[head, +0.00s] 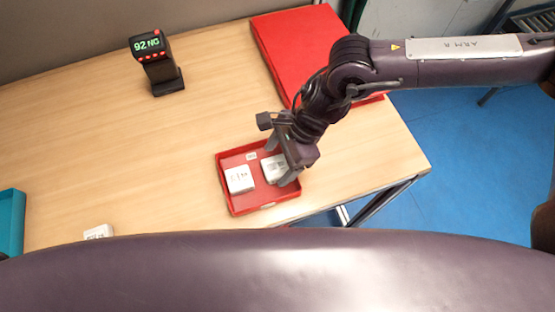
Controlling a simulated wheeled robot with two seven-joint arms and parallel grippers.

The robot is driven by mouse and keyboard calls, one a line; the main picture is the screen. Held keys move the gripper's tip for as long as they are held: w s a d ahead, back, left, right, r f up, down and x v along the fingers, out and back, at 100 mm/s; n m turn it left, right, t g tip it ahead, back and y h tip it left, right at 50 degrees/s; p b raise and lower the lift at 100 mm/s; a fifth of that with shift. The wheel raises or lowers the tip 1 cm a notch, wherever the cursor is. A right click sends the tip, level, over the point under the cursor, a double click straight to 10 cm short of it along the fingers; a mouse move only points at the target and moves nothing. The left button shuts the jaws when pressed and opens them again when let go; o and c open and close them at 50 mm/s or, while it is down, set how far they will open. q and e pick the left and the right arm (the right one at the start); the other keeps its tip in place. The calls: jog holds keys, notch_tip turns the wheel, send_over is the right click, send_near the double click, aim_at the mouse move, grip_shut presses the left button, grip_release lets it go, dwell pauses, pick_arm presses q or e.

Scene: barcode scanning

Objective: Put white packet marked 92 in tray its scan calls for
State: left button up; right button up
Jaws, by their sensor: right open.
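A black scanner (161,66) stands at the back left of the table, and its green display reads "92 NG". A small red tray (237,209) holds two white packets side by side. The left packet (239,179) lies flat with dark marks on top, too small to read surely. My right gripper (283,168) is open at the right packet (273,170), which its fingers partly cover. I cannot tell which packet is marked 92. Another white packet (99,232) lies at the front left, partly hidden by my body. My left gripper is not in view.
A teal tray (11,222) shows at the left edge. A large red flat bin or lid (290,45) lies at the back right, partly behind my right arm. The middle of the wooden table (110,150) is clear. The table's right edge is near the small red tray.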

jog(key=b+v, duration=0.2)
jog(key=v, duration=0.8)
jog(key=shift+d+r, duration=0.2)
jog(key=shift+r, duration=0.1)
